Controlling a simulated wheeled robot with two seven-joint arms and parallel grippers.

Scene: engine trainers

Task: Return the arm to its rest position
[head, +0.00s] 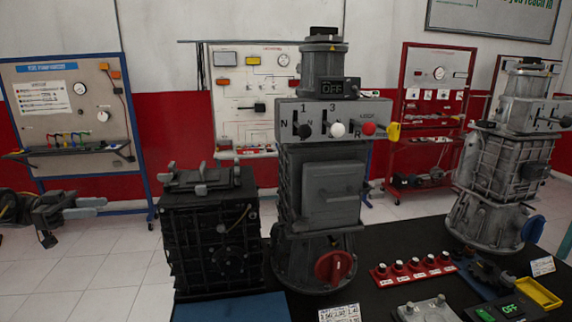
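My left gripper (88,207) is at the far left of the head view, in front of the blue-framed board and over the white floor. Its two light grey fingers point right and show a narrow gap with nothing between them, so it looks open and empty. It is apart from the black gearbox housing (212,240) to its right. My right gripper is not in view.
A dark table (395,245) bears a tall grey trainer (318,190) with a gear-lever panel, a second grey trainer (497,160), a red knob strip (413,270) and a yellow tray (538,293). A blue-framed board (70,100) stands behind my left gripper. Floor around it is clear.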

